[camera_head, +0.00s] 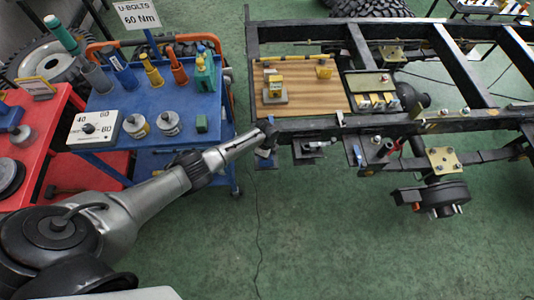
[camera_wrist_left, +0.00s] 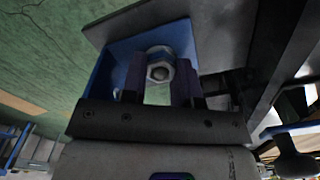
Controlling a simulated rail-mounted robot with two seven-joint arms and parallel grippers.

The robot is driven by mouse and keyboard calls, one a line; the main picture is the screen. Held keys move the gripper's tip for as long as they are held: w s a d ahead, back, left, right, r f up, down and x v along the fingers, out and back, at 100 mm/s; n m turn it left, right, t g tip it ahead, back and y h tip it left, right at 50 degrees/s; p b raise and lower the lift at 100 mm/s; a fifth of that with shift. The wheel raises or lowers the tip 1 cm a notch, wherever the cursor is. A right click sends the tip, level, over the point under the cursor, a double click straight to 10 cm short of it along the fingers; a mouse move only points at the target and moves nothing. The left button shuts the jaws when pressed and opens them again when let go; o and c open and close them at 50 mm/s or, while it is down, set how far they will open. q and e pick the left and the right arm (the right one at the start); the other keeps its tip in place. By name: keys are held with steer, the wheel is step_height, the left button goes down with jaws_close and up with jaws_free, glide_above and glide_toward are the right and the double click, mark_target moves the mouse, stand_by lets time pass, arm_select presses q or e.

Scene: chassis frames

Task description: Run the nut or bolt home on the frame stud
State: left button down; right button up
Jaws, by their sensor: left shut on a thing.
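My left arm reaches in from the left in the head view, and its left gripper (camera_head: 268,132) is at the near corner of the black chassis frame (camera_head: 320,128). In the left wrist view a bright hex nut (camera_wrist_left: 160,52) sits with a round stud end (camera_wrist_left: 159,72) showing in its middle, in front of a blue bracket (camera_wrist_left: 105,75). The fingers of my left gripper (camera_wrist_left: 158,82) stand on either side of the nut and are shut on it. The nut's depth on the stud cannot be told. My right gripper is not in view.
A blue cart (camera_head: 180,148) with a torque dial box (camera_head: 95,127), tins and coloured tools stands left of the frame. A wooden board (camera_head: 300,98) with small yellow parts lies on the frame. A wheel hub (camera_head: 432,198) hangs at right.

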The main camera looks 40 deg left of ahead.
arm_select(q)
steer(key=shift+s+a, duration=0.1)
steer(key=shift+a, duration=0.2)
steer(key=shift+f+m+b, duration=0.15)
steer(key=shift+m+b, duration=0.25)
steer(key=shift+m, duration=0.8)
steer(key=m, duration=0.3)
steer(key=shift+b, duration=0.35)
